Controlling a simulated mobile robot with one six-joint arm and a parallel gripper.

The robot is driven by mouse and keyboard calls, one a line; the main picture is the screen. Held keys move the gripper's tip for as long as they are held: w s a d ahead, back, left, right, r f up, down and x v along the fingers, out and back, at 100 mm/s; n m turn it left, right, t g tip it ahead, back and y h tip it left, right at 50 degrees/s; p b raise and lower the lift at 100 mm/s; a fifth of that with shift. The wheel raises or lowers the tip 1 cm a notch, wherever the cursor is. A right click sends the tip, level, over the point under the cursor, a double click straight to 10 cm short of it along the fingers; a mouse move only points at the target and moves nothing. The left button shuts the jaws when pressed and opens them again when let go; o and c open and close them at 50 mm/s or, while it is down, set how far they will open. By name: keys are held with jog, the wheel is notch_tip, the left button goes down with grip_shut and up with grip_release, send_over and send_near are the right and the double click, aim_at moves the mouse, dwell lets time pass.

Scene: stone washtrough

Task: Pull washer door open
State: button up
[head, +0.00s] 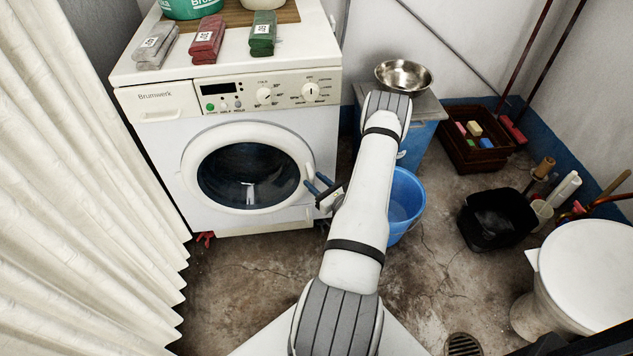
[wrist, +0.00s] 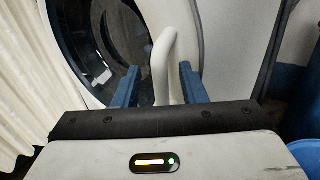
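The white washer (head: 155,190) stands at the left in the head view. Its round door (head: 300,150) has a white ring and dark glass and looks closed. My gripper (head: 314,180) is at the right edge of the door, its two blue fingers pointing at it. In the wrist view my gripper (wrist: 159,67) is open. A white curved door handle (wrist: 160,62) stands between the fingers, with a gap visible on each side. The dark door glass (wrist: 125,35) fills the upper left there. The handle is hard to make out in the head view.
A pale curtain (head: 75,200) hangs close along the left. A blue bucket (head: 405,200) stands on the floor beside my arm, near a blue cabinet (head: 421,140) bearing a metal bowl (head: 403,75). A black tub (head: 497,218) is farther right.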

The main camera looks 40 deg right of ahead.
jog(key=shift+w, duration=0.35)
grip_shut()
dwell(0.3)
